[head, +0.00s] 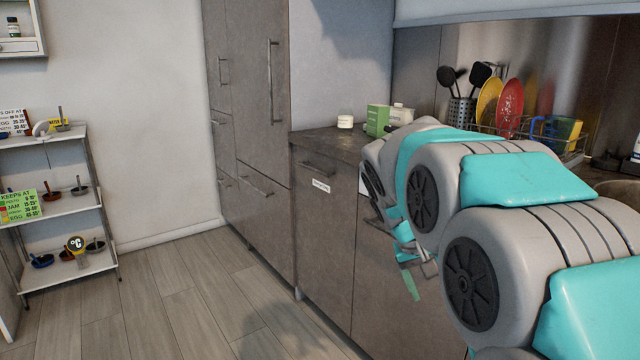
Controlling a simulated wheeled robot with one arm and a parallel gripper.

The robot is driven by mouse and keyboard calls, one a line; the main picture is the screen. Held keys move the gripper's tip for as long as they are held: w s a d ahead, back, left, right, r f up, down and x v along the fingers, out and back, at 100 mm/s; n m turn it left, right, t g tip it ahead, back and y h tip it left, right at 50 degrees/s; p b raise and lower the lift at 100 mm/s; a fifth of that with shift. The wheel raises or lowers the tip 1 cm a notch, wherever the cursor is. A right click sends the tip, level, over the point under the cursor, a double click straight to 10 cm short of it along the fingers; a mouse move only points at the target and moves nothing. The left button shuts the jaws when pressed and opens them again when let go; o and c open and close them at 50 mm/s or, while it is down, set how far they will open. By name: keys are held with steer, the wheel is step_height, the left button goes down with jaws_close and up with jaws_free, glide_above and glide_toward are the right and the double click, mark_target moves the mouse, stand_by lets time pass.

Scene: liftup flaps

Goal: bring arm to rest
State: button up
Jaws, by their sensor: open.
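My arm, grey with turquoise covers, reaches from the right edge toward the middle of the head view. My gripper (416,277) hangs at its far end, in front of the lower cabinet fronts and below counter height. It is partly hidden behind my own arm links. A turquoise finger shows below it. The gripper is open, and I see nothing held in it.
The grey counter (330,140) carries a white jar (345,122), a green box (378,120) and a dish rack with a red plate (509,106). Tall cabinets (250,60) stand behind. A white shelf (70,204) is at left. The floor (180,290) between is clear.

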steer(key=s+a+f+g+y, duration=0.1)
steer(key=s+a+f, duration=0.1)
steer(key=s, duration=0.9)
steer(key=s+a+f+g+y, duration=0.1)
steer(key=s+f, duration=0.4)
steer(key=s, duration=0.6)
steer(key=s+a+f+n+g+y, duration=0.1)
steer(key=s+a+f+y, duration=0.1)
steer(key=s, duration=0.9)
step_height(320, 180, down, 2)
steer(key=shift+a+f+g+y, duration=0.1)
steer(key=shift+a+g+y, duration=0.25)
steer(key=shift+a, duration=0.3)
steer(key=shift+w, duration=0.1)
